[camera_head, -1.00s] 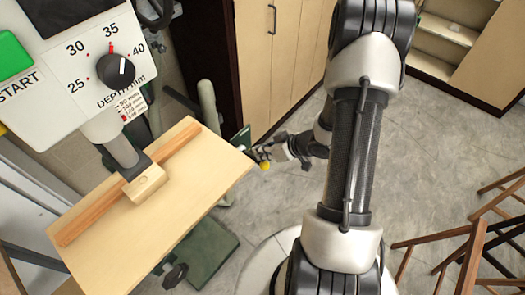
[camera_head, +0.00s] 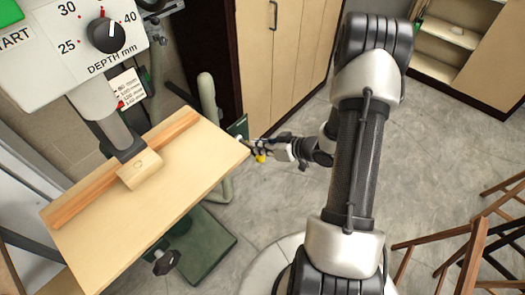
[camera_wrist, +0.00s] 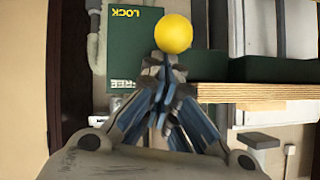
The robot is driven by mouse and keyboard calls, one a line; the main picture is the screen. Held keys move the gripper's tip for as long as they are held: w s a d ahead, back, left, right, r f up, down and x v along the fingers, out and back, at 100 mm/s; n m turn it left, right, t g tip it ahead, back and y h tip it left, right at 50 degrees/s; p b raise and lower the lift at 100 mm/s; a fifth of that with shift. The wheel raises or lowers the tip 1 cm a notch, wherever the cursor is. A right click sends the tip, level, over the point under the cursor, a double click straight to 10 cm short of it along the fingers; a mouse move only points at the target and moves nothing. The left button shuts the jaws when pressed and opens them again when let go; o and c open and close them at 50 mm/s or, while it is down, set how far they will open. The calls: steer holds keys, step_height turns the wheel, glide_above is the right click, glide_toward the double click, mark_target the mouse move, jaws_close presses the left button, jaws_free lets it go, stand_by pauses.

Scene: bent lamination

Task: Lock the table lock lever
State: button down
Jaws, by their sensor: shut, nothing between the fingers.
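The table lock lever ends in a yellow ball knob (camera_head: 261,158), just off the right corner of the wooden table (camera_head: 190,190). In the wrist view the yellow knob (camera_wrist: 173,33) is straight ahead of my gripper (camera_wrist: 165,72). A dark green plate (camera_wrist: 125,35) behind it reads LOCK at one end and, partly hidden, FREE at the other. The knob appears close to the LOCK end. My gripper (camera_head: 268,150) is shut and empty, its fingertips at or very near the knob. I cannot tell whether they touch. The lever's shaft is hidden behind the fingers.
The table edge (camera_wrist: 250,92) runs close to the right of my fingers. A wooden fence (camera_head: 125,170) and a block lie on the table. A control panel (camera_head: 90,40) with a depth dial hangs above. Wooden chairs (camera_head: 470,235) stand at right; the floor between is clear.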

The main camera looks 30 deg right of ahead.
steer(key=shift+s+d+f+t+y+b, duration=0.1)
steer(key=shift+s+f+t+y+b, duration=0.1)
steer(key=shift+f+t+b, duration=0.3)
steer(key=shift+s+f+t+y+b, duration=0.15)
steer(key=shift+f+t+b, duration=0.15)
steer(key=shift+f+b, duration=0.35)
steer(key=shift+w+f, duration=0.1)
steer(key=shift+f, duration=0.2)
steer(key=shift+w+a+f+b, duration=0.15)
steer(key=shift+f+b, duration=0.15)
steer(key=shift+f, duration=0.45)
steer(key=shift+w+f+b, duration=0.15)
steer(key=shift+f+b, duration=0.15)
steer(key=shift+f, duration=0.4)
steer(key=shift+w+a+f+b, duration=0.15)
steer(key=shift+f+b, duration=0.15)
steer(key=shift+f, duration=0.6)
